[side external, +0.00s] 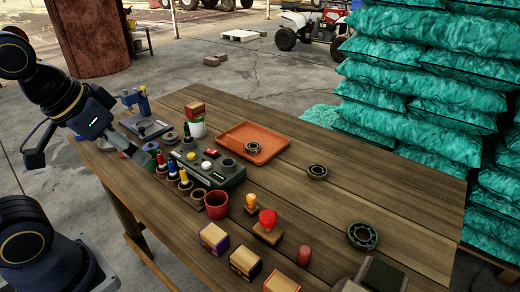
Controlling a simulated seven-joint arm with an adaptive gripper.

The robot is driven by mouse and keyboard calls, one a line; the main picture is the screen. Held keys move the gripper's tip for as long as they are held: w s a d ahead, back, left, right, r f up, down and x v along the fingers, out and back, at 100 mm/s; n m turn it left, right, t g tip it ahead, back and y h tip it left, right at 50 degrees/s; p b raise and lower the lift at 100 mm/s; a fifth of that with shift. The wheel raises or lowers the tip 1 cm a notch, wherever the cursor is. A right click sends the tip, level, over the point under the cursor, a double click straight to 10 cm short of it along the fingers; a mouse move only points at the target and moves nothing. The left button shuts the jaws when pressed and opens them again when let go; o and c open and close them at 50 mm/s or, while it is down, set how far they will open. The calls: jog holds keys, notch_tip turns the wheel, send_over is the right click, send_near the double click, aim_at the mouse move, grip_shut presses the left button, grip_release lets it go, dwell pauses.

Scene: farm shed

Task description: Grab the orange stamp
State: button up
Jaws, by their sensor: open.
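A small stamp with an orange top (250,203) stands upright on the wooden table, right of the dark red cup. A larger stamp with a red knob (267,223) on a wooden base stands just beside it, nearer the camera. My gripper (92,158) is at the left edge of the table with its fingers spread wide and nothing between them. It is well to the left of the orange-topped stamp, with the bottles and the control box between them.
A dark control box (208,170) with buttons, bottles and a dark red cup (216,204) crowd the left of the table. Several wooden blocks (245,262) line the front. An orange tray (254,142) holds a bearing; more bearings (362,236) lie right.

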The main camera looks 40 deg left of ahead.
jog(key=w+d+r+n, duration=0.1)
jog(key=w+r+n, duration=0.2)
jog(key=w+r, duration=0.25)
jog(key=g, duration=0.5)
send_over(251, 197)
jog(key=a, duration=0.1)
notch_tip(251, 197, down, 10)
jog(key=shift+g, duration=0.3)
jog(key=f, duration=1.3)
jog(key=shift+s+d, duration=0.1)
jog(key=shift+d, duration=0.3)
jog(key=shift+d+f, duration=0.1)
jog(key=shift+f, duration=3.1)
jog(key=shift+c, duration=0.3)
jog(key=c, duration=1.1)
